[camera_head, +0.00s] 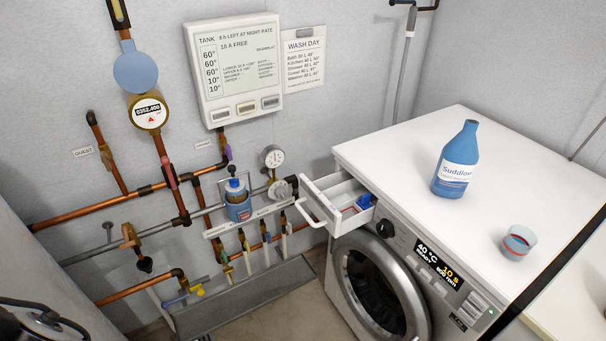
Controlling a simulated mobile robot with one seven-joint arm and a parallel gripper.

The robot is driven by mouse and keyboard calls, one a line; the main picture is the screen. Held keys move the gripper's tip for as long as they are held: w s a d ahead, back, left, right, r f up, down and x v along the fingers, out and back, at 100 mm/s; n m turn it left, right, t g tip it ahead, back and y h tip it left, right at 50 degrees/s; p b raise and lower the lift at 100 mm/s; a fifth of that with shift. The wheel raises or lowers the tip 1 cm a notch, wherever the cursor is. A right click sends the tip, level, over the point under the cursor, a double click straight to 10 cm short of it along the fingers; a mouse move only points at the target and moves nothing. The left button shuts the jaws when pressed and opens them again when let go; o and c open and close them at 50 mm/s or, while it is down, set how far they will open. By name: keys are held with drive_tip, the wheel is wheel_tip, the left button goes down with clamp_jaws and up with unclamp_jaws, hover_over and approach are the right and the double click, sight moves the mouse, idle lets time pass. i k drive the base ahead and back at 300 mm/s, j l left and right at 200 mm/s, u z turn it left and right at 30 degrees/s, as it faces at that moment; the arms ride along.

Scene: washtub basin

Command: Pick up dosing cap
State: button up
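The dosing cap (519,242) appears to be the small clear-blue cup with a red line, standing on the white top of the washing machine (400,165) near its right front. A blue detergent bottle (457,160) with a white "Suddlow" label stands upright on the same top, to the left of and behind the cap. The two are apart. My gripper is not in view, so its state is hidden.
The detergent drawer (322,204) is pulled out at the machine's left, with blue and red parts inside. The machine top around the cap is clear.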

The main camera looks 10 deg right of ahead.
sight(517, 244)
drive_tip(key=z, duration=1.45)
